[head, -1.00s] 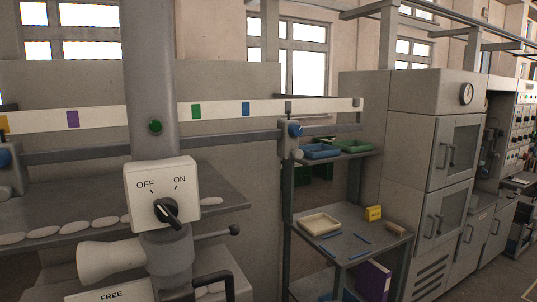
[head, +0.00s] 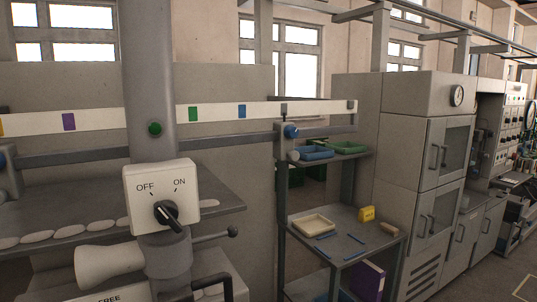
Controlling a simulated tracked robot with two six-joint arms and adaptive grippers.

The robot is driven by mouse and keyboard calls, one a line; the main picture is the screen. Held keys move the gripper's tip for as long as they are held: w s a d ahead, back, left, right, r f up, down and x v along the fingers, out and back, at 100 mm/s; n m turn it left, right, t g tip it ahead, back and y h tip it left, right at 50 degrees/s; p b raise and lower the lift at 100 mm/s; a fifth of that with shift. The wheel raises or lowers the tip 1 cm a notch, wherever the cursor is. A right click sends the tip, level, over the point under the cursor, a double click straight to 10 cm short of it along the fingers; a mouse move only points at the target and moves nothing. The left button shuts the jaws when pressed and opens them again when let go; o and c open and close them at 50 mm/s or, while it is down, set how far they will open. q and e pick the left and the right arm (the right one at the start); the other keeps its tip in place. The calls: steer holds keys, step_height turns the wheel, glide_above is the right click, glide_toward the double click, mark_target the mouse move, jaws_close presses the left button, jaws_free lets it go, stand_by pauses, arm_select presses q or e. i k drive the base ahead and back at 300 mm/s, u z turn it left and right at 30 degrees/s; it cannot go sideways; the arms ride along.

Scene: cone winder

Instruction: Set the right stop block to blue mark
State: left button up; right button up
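The right stop block (head: 283,147) sits on the grey rail (head: 226,141), with a blue knob (head: 291,131) on its front. Its pointer (head: 284,109) stands against the white scale strip, clearly to the right of the blue mark (head: 242,110). A green mark (head: 193,114) and a purple mark (head: 68,122) lie further left on the strip. Neither of my grippers is in view.
A thick grey column (head: 148,70) with a green button and an OFF/ON switch box (head: 160,197) stands in front of the rail. Its dial points between the labels' lower right. A shelf cart (head: 345,240) with trays stands right of the rail. Grey cabinets (head: 400,130) stand further right.

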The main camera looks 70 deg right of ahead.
mark_target(283, 149)
steer(key=z, duration=0.15)
steer(key=k, duration=1.75)
steer(key=z, duration=0.75)
steer(key=i, duration=1)
